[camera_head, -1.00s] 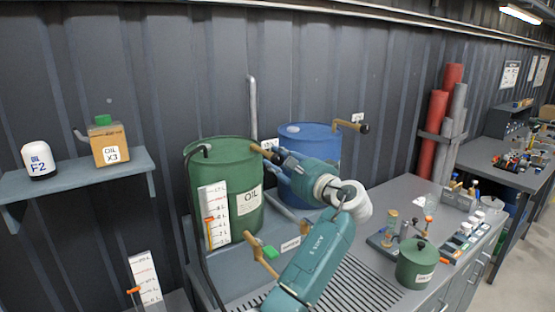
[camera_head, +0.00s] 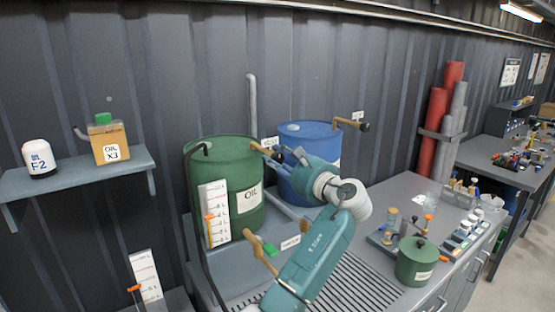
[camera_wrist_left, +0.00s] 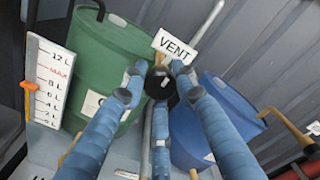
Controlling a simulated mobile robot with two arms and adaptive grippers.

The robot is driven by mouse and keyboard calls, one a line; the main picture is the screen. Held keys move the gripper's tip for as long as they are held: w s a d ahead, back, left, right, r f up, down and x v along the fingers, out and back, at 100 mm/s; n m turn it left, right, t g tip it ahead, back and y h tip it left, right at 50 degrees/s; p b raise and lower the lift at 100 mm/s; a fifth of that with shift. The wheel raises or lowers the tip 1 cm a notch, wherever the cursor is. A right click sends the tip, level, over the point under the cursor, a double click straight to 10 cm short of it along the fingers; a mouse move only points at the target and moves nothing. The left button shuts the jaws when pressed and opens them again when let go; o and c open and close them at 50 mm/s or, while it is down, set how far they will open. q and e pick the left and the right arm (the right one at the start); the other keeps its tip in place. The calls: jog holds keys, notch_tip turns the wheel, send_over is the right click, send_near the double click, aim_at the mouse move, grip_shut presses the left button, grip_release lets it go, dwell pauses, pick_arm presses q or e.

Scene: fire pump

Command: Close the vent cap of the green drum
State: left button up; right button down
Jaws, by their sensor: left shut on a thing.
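The green drum (camera_head: 225,180) stands at the back of the workbench, and its side also shows in the left wrist view (camera_wrist_left: 100,65). A brass vent piece (camera_head: 261,149) sticks out from its upper right edge. In the left wrist view its round black end (camera_wrist_left: 158,84) lies between the fingertips, just below a white VENT sign (camera_wrist_left: 175,47). My left gripper (camera_head: 280,155) is at this black end, with its blue fingers (camera_wrist_left: 157,88) shut on it. The fingers and wrist partly hide the vent piece in the head view. My right gripper does not show.
The blue drum (camera_head: 303,140) stands close to the right of the wrist, with its own brass outlet. A scale board (camera_head: 215,215) and a dark hose are in front of the green drum. A small green pot (camera_head: 416,262) stands at the bench's right.

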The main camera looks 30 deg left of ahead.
pick_arm(q)
jog(key=o, duration=1.2)
jog(key=shift+c, duration=0.2)
jog(key=shift+w+d, duration=0.1)
jog(key=v, duration=1.2)
jog(key=shift+f, duration=0.2)
